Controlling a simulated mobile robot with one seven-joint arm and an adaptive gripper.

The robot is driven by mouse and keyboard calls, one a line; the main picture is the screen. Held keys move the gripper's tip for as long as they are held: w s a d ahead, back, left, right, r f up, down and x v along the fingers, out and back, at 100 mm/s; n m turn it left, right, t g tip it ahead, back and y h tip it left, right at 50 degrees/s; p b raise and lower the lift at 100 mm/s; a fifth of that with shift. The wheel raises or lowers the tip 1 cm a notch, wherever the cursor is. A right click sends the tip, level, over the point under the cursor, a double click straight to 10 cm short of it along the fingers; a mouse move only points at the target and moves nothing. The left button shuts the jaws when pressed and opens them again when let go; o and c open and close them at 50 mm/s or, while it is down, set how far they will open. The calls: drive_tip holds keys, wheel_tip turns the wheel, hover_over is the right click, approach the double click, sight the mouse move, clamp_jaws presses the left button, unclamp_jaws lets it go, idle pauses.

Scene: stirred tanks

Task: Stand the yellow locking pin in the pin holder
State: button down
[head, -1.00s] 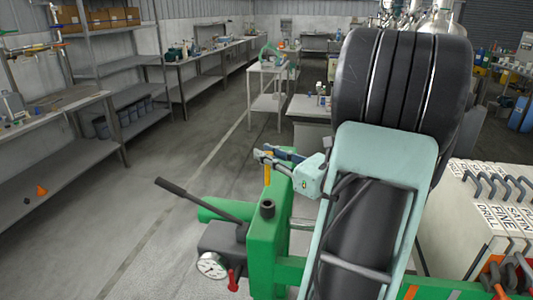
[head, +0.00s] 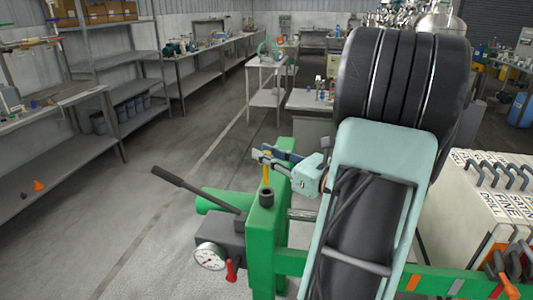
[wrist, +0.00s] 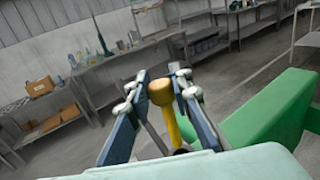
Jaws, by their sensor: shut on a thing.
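The yellow locking pin (head: 267,174) is upright between the fingers of my gripper (head: 267,158), which is shut on it. In the wrist view the pin's round orange-yellow head (wrist: 160,92) sits between the blue-and-grey fingertips (wrist: 158,88), and its shaft runs down away from the camera. A short black socket (head: 267,198), which looks like the pin holder, stands on top of the green post. The pin's lower end is at or just above this socket; I cannot tell whether it has entered. The wrist view shows a dark spot at the shaft's lower end.
The green frame carries a black lever (head: 198,192), a round white gauge (head: 210,256) and a red handle (head: 231,270), close to my gripper. White labelled panels (head: 480,205) stand at the right.

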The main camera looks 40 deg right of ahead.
sight(266, 185)
drive_tip(key=shift+f+b, duration=1.95)
drive_tip(key=shift+f, duration=0.75)
drive_tip(key=c, duration=1.7)
unclamp_jaws()
drive_tip(key=shift+o, duration=0.2)
drive_tip(key=s+d, duration=0.2)
drive_tip(key=s, duration=0.9)
drive_tip(key=shift+s, duration=0.4)
drive_tip(key=shift+d, duration=0.1)
